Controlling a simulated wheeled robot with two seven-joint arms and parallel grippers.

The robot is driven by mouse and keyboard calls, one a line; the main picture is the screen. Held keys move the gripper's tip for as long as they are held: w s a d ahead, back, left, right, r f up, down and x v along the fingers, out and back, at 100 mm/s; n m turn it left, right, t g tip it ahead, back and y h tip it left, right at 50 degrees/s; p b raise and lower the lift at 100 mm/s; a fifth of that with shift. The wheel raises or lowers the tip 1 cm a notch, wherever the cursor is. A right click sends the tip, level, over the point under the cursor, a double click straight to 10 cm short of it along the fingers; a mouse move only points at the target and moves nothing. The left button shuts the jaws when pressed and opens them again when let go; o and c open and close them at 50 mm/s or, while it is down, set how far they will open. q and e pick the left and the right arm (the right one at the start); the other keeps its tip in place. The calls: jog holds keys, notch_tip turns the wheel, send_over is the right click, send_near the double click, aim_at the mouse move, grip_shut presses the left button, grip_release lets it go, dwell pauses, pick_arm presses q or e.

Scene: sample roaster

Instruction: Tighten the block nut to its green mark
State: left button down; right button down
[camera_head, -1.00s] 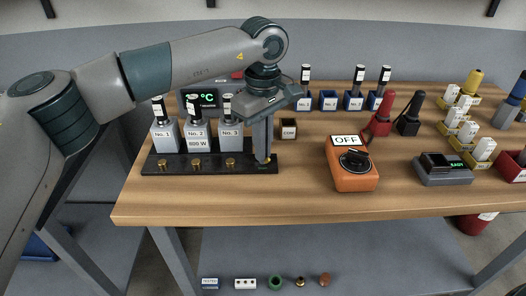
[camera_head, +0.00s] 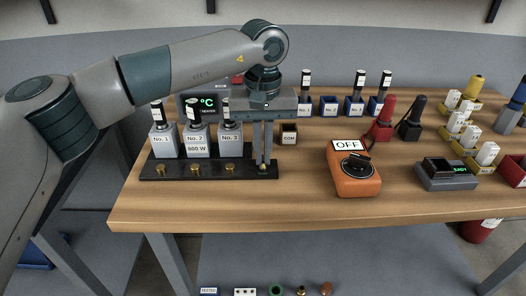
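A black terminal block (camera_head: 208,172) lies along the table's front left, with several brass nuts in a row on it. The block nut (camera_head: 263,168) at the right end sits between the fingertips of my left gripper (camera_head: 262,163), which points straight down from above. The two fingers stand close on either side of this nut, with a narrow gap between them higher up, and appear closed on it. The fingers hide much of the nut, and I cannot make out a green mark there. My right gripper is not in view.
Grey heater cartridges No. 1 to No. 3 (camera_head: 197,143) stand just behind the block. A small COM box (camera_head: 289,134) is close right of the fingers. An orange switch box reading OFF (camera_head: 353,181) stands further right. Bare wood lies along the front edge.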

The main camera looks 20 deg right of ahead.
aim_at(263, 157)
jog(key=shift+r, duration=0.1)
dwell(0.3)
pick_arm(q)
jog(key=c, duration=1.9)
grip_release()
jog(key=shift+c, duration=0.2)
